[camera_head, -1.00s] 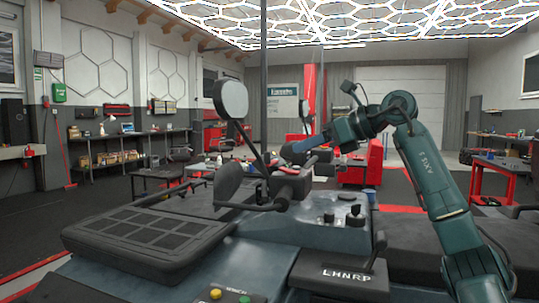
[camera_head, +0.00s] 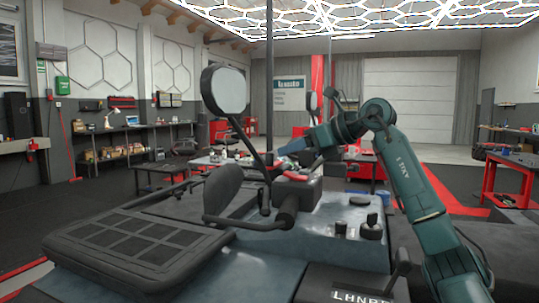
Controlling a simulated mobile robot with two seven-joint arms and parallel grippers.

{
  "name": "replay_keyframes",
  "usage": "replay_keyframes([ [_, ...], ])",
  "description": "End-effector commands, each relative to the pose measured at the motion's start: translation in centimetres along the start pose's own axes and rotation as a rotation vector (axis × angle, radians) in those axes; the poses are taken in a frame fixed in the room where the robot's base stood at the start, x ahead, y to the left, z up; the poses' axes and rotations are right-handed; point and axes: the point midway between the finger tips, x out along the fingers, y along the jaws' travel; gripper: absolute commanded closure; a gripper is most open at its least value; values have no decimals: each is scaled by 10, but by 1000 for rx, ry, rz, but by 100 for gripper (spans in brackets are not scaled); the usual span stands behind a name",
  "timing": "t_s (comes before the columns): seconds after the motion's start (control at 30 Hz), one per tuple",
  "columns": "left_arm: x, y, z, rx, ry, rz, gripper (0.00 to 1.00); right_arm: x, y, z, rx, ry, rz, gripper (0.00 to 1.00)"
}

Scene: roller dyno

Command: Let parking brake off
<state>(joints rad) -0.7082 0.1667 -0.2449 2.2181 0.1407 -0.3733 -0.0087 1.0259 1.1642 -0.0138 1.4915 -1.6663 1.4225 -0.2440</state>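The vehicle's handlebar (camera_head: 288,212) stands in the middle, with a grip, a brake lever (camera_head: 243,225) and a small red part (camera_head: 296,177) near its centre. I cannot tell which lever is the parking brake. My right arm comes in from the right, and my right gripper (camera_head: 285,149) is just above and behind the red part in the picture. Its fingers are small and dark, and I cannot tell whether they touch anything or are open. A gear lever (camera_head: 401,267) stands by a plate marked with letters, low on the right. My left gripper is out of view.
A round-cornered mirror (camera_head: 225,91) rises on a stalk left of the gripper, near a vertical dark post (camera_head: 269,80). Black knobs (camera_head: 371,226) stand on the console to the right. A flat black rack (camera_head: 130,245) fills the lower left. A red-legged table (camera_head: 508,175) stands at the right.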

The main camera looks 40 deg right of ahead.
Motion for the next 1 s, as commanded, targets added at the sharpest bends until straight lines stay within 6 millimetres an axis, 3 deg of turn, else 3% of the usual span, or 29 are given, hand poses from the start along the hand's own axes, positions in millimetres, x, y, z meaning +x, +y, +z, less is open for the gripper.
replay_keyframes([
  [0.2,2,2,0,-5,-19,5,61,44,0,2,1,-1,3,61],
  [0.4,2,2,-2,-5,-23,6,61,66,0,1,1,-1,1,61],
  [0.77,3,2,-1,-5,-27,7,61,72,0,0,-1,-1,-1,61],
  [1.0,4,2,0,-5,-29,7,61,72,0,0,0,-1,-1,79],
])
